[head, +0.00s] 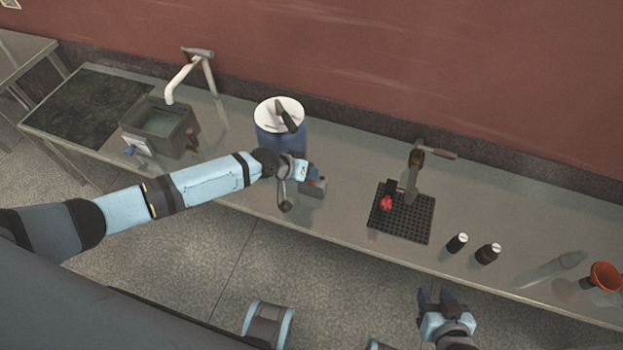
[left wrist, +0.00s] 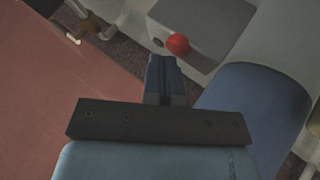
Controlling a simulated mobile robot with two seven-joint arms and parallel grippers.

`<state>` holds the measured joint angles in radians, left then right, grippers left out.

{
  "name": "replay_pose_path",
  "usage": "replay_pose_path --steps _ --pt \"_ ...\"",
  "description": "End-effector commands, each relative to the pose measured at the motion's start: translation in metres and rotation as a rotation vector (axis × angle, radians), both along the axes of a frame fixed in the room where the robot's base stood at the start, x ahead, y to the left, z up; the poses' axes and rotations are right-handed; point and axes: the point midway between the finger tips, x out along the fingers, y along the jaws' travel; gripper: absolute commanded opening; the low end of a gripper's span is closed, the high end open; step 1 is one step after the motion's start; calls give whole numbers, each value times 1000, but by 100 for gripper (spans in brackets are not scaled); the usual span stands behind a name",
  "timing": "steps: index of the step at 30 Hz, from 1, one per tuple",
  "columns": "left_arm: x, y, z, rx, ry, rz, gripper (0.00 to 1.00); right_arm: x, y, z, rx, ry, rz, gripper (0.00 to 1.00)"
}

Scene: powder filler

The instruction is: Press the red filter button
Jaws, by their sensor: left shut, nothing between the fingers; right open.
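The red button (left wrist: 178,44) is a small round red knob on the side of a grey box (left wrist: 205,22) in the left wrist view. In the head view the grey box (head: 313,189) stands at the front of the blue container, and the button is mostly hidden by my left gripper (head: 311,174). In the left wrist view my left gripper (left wrist: 163,62) is shut and empty, its tips just short of the button; I cannot tell whether they touch. My right gripper (head: 437,296) is open and empty in front of the counter.
A black grid mat (head: 410,225) with a red item (head: 386,203), dark bottles (head: 488,253) and an orange funnel (head: 606,275) are to the right.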

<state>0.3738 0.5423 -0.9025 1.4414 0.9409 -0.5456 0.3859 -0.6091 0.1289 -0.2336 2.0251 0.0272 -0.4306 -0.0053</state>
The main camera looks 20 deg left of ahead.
Motion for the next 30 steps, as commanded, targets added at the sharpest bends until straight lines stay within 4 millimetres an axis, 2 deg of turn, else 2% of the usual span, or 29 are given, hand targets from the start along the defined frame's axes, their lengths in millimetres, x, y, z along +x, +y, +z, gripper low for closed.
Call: replay_pose_path --steps 5,17,30 --pt "0 0 9 0 0 0 0 -1 0 8 -1 3 0 42" --pt "0 0 13 0 0 0 0 -1 0 10 -2 6 0 42" --pt "0 0 56 0 1 -1 0 0 0 52 -1 2 0 42"
